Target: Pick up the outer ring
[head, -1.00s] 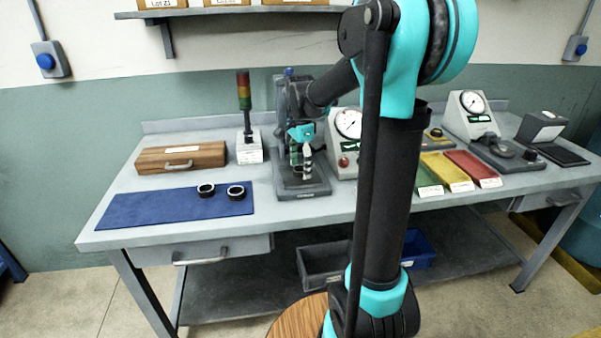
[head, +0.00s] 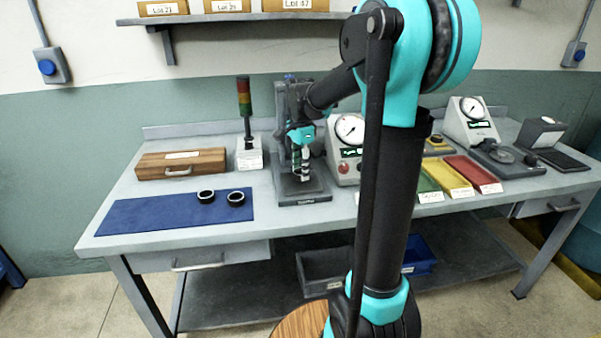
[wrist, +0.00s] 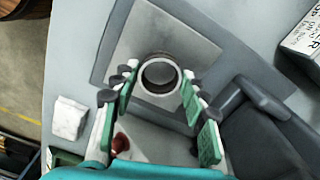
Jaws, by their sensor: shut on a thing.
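My gripper (head: 301,172) is low over the dark base of the stand at the middle of the bench. In the wrist view, its green-padded fingers (wrist: 160,82) are closed in on either side of a ring with a pale rim and a dark middle, the outer ring (wrist: 160,91). The ring is over a square metal plate (wrist: 192,42). I cannot tell whether it touches the plate.
Two dark rings, left (head: 205,196) and right (head: 236,199), lie on the blue mat (head: 145,215). A dial gauge (head: 349,128) stands close to the right of my gripper. A signal tower (head: 245,110) and a wooden box (head: 180,162) stand to the left.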

